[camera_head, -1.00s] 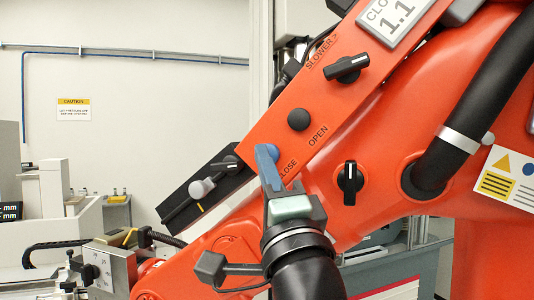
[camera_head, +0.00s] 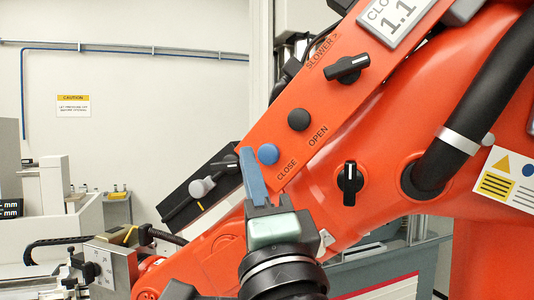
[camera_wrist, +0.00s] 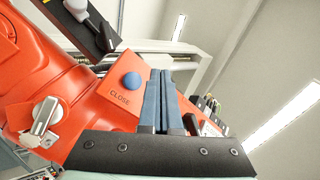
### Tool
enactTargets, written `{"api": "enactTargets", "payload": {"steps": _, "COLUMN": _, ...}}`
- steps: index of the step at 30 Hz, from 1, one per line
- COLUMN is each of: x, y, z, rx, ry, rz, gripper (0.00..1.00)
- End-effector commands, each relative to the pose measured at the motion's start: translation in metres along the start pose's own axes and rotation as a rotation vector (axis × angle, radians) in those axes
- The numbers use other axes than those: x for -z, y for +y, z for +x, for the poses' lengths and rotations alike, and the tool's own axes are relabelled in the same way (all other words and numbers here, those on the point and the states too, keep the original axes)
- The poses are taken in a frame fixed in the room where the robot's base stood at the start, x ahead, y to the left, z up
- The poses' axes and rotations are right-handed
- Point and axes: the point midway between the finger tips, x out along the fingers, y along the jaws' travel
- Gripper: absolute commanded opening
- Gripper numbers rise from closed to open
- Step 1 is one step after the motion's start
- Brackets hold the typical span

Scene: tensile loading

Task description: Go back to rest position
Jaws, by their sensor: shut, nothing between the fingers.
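My gripper (camera_head: 249,158) has blue fingers and stands upright in front of the orange machine (camera_head: 350,120). Its fingers are together with nothing between them; they also show shut in the wrist view (camera_wrist: 161,75). The blue CLOSE button (camera_head: 268,154) is just right of the fingertips in the head view. In the wrist view the blue button (camera_wrist: 132,81) is left of the fingers, with a visible gap. The black OPEN button (camera_head: 298,119) is above and to the right.
Black knobs (camera_head: 347,68) and (camera_head: 350,182) stick out from the orange panel. A thick black hose (camera_head: 480,95) crosses at right. A grey block (camera_head: 110,268) with other fixtures is at lower left. A bare wall with a caution sign (camera_head: 73,106) is behind.

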Motion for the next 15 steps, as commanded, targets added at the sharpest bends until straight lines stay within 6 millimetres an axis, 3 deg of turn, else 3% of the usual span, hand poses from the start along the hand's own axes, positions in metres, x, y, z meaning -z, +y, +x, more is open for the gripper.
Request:
{"api": "enactTargets", "payload": {"steps": 8, "x": 0.0, "y": 0.0, "z": -0.004, "rx": 0.004, "ry": 0.007, "rz": -0.053, "gripper": 0.0}}
{"api": "enactTargets", "payload": {"steps": 11, "x": -0.001, "y": -0.003, "z": -0.017, "rx": 0.015, "ry": 0.036, "rz": -0.251, "gripper": 0.0}}
{"api": "enactTargets", "payload": {"steps": 15, "x": -0.005, "y": -0.013, "z": -0.045, "rx": 0.035, "ry": 0.107, "rz": -0.669, "gripper": 0.0}}
